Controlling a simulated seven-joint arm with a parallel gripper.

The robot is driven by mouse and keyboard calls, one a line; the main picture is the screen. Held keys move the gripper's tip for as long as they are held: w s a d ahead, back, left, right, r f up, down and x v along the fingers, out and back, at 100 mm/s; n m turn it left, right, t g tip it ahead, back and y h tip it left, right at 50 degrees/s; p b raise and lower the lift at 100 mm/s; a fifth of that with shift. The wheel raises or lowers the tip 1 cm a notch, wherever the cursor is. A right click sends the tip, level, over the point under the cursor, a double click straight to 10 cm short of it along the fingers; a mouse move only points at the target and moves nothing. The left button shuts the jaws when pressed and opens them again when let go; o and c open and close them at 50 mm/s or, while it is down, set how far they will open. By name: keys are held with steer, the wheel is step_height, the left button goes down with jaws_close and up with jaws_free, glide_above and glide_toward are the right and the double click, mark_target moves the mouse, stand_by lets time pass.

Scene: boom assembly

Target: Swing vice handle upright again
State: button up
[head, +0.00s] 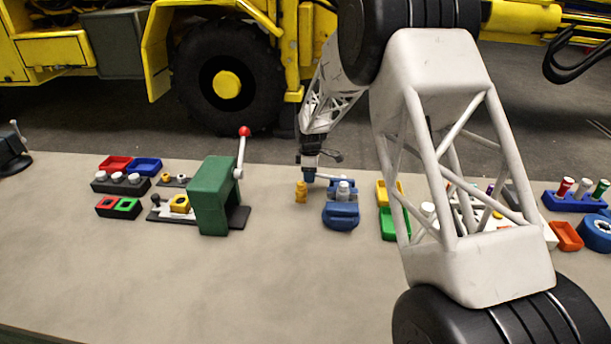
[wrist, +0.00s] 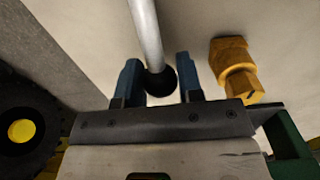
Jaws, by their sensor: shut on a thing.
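The blue vice (head: 341,216) stands on the table near the middle in the head view, with a grey cylinder (head: 343,191) upright on it. My gripper (head: 309,176) is just left of and behind the vice's top, low over the table. In the wrist view my gripper's two blue fingers (wrist: 161,82) stand either side of the vice handle's black ball end (wrist: 160,83). The handle's grey rod (wrist: 147,32) runs from the ball towards the top of the picture. The gripper is shut on this end of the handle. The vice body is out of the wrist view.
A yellow bolt-like piece (head: 301,192) stands close beside the gripper, also in the wrist view (wrist: 235,69). A green press (head: 213,196) with a red-knobbed lever (head: 242,150) is to the left. Yellow and green trays (head: 392,222) are right of the vice. The front table is clear.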

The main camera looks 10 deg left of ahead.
steer(key=shift+d+r, duration=0.2)
steer(key=shift+r, duration=0.8)
steer(key=shift+d+r, duration=0.25)
steer(key=shift+r, duration=0.25)
steer(key=shift+d+r, duration=0.25)
steer(key=shift+r, duration=0.25)
steer(key=o, duration=0.5)
steer(key=shift+c, duration=0.2)
steer(key=shift+f, duration=0.1)
steer(key=shift+a+f, duration=0.2)
steer(key=shift+f, duration=0.05)
